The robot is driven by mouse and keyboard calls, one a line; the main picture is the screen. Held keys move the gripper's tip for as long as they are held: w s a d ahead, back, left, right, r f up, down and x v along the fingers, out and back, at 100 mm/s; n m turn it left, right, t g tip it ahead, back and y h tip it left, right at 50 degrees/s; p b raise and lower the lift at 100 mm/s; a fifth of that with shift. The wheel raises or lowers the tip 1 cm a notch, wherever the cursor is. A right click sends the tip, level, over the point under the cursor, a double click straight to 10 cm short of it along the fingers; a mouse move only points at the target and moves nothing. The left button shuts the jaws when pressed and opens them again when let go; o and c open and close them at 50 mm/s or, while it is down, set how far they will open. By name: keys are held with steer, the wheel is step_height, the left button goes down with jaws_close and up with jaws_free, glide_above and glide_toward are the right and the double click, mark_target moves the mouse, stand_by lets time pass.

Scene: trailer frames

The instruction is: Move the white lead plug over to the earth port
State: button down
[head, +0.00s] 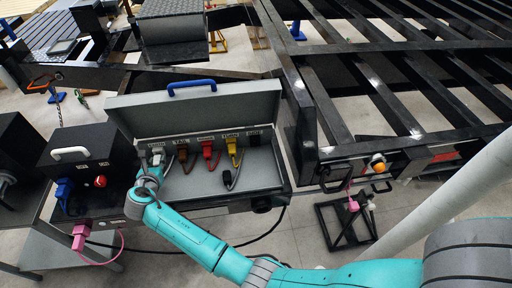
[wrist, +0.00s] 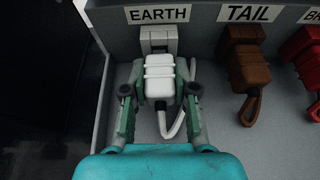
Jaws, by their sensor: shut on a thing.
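The white lead plug (wrist: 160,80) is upright between my gripper's fingers, directly below the EARTH label (wrist: 158,15) in the wrist view. Its top end meets the grey earth port (wrist: 158,40); I cannot tell how deep it sits. A white lead (wrist: 175,130) loops down from it. My gripper (wrist: 160,92) is shut on the white plug. In the head view my gripper (head: 149,178) is at the left end of the open grey box (head: 215,190), and the white plug (head: 157,156) is partly hidden there.
To the right are a brown plug (wrist: 243,62) under TAIL, a red plug (head: 208,152) and a yellow plug (head: 232,150). A black plug (head: 227,176) lies lower in the box. The open lid (head: 195,110) stands behind. A black case (head: 88,150) stands close at left.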

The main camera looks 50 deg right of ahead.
steer(key=shift+w+d, duration=0.35)
steer(key=shift+w, duration=0.1)
stand_by(0.4)
steer(key=c, duration=0.8)
jaws_free()
steer(key=v, duration=1.2)
